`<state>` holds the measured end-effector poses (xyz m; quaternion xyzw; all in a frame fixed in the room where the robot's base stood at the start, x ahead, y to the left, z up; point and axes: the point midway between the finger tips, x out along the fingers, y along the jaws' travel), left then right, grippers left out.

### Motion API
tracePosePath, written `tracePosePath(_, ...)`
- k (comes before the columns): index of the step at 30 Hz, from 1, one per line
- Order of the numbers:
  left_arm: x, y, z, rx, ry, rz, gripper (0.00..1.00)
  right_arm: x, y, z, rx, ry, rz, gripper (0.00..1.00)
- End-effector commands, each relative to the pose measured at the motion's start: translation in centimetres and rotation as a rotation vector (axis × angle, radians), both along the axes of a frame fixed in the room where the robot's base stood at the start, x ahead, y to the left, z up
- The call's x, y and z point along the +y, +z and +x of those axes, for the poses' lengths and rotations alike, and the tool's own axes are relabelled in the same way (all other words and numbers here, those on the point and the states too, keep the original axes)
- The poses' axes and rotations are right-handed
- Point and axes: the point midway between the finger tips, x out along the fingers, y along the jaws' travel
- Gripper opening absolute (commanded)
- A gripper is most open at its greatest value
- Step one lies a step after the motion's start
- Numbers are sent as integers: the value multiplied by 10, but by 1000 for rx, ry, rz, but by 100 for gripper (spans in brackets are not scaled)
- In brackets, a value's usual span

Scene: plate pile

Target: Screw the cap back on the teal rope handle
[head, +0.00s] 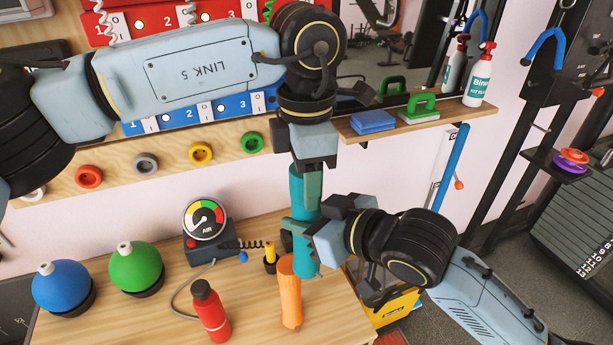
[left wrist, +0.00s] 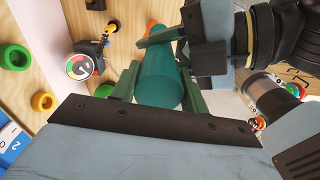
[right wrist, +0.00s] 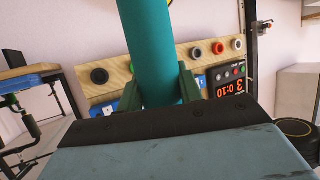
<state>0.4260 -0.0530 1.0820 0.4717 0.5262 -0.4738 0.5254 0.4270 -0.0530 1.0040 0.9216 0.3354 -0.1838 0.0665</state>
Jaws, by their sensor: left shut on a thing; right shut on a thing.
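The teal rope handle (head: 306,262) stands upright over the front right of the workbench, near the orange handle. My right gripper (head: 303,230) is shut around it from the right, at about mid-height. My left gripper (head: 306,192) is shut from above on the upper teal part, the cap (head: 296,182), in line with the handle. In the left wrist view the teal cylinder (left wrist: 160,84) lies between the fingers. In the right wrist view a plain teal cylinder (right wrist: 150,45) runs up between the fingers. Fingers hide the joint, so I cannot tell how cap and handle meet.
The orange handle (head: 289,293) stands close to the teal one. A red bottle (head: 210,312), an air gauge (head: 205,220), and blue (head: 62,287) and green (head: 136,268) domes stand on the workbench (head: 140,320). A wall shelf (head: 440,118) is behind my grippers.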

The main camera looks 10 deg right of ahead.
Motion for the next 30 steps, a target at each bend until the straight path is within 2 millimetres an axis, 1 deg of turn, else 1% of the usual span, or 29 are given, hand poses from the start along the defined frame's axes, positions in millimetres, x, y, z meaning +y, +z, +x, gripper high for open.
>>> tracePosePath(3,3,0,2,-3,-201,5,17,-1,2,0,-4,-1,1,0)
tracePosePath(6,3,0,2,-2,-343,4,17,-1,2,0,-5,-1,1,0)
tracePosePath(11,3,0,2,-3,-340,4,17,0,2,0,-4,0,1,0)
tracePosePath(12,3,0,2,-3,-339,5,50,0,2,0,-4,0,1,0)
tracePosePath(17,2,0,1,-2,-340,3,70,0,2,0,-4,1,1,0)
tracePosePath(26,1,2,1,-2,-342,0,70,0,2,0,-4,0,3,0)
tracePosePath(29,1,11,1,-4,-341,0,70,0,2,0,-4,0,3,0)
tracePosePath(30,0,17,2,-4,-340,0,70,0,2,0,-5,1,2,0)
